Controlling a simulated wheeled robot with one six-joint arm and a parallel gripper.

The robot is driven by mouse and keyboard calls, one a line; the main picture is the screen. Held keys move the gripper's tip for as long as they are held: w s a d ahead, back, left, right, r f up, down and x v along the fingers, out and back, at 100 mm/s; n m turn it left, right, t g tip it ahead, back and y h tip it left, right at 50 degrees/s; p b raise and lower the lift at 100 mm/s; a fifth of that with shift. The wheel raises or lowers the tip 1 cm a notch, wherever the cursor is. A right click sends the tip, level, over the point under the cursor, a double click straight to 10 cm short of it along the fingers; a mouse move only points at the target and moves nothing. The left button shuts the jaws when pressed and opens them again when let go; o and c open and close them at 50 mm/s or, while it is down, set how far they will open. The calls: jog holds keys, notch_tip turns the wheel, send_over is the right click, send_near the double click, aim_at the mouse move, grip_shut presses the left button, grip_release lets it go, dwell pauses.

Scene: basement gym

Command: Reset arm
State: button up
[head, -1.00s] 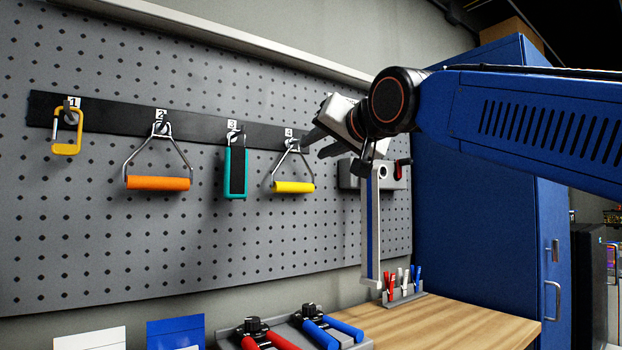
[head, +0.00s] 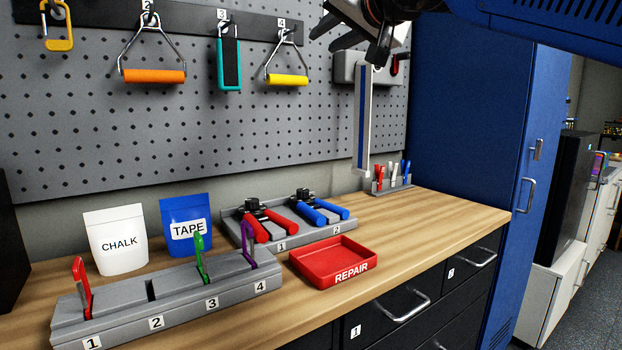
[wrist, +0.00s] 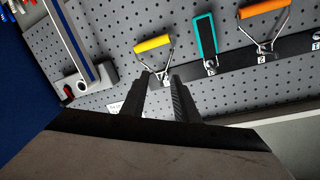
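My arm reaches in from the upper right in the head view. My gripper (head: 338,32) is in front of the pegboard, up and right of hook 4. In the wrist view its two dark fingers (wrist: 160,86) stand apart with nothing visible between them. The yellow-handled grip (head: 287,80) hangs from hook 4, close to the fingers in the picture; it also shows in the wrist view (wrist: 153,44). The gripper's distance from the hook cannot be judged.
A teal tool (head: 229,64), an orange-handled grip (head: 153,76) and a yellow carabiner (head: 57,38) hang alongside. Below, the wooden bench (head: 447,216) holds a numbered rack (head: 125,300), a red REPAIR tray (head: 300,270) and pouches. A blue cabinet (head: 462,120) stands at right.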

jog(key=s+d+f+g+h, duration=0.15)
jog(key=d+f, duration=0.35)
jog(key=f, duration=0.5)
jog(key=s+d+f+g+h, duration=0.1)
jog(key=s+d+f+h, duration=0.15)
jog(key=d+f, duration=0.55)
jog(key=s+d+f+g+h, duration=0.1)
jog(key=s+d+f+g, duration=0.15)
jog(key=f, duration=1.05)
jog(key=s+d+f+g, duration=0.1)
jog(key=s+d+f, duration=0.2)
jog(key=s+f, duration=0.3)
jog(key=s+d+f+g+h, duration=0.1)
jog(key=s+d+f+g, duration=0.1)
jog(key=s+f, duration=0.5)
jog(key=s+d+f+g+h, duration=0.1)
jog(key=s+d+f, duration=0.4)
jog(key=f, duration=1)
jog(key=shift+s+f+g, duration=0.25)
jog(key=shift+s+g, duration=0.35)
jog(key=shift+s, duration=0.15)
jog(key=shift+a, duration=0.1)
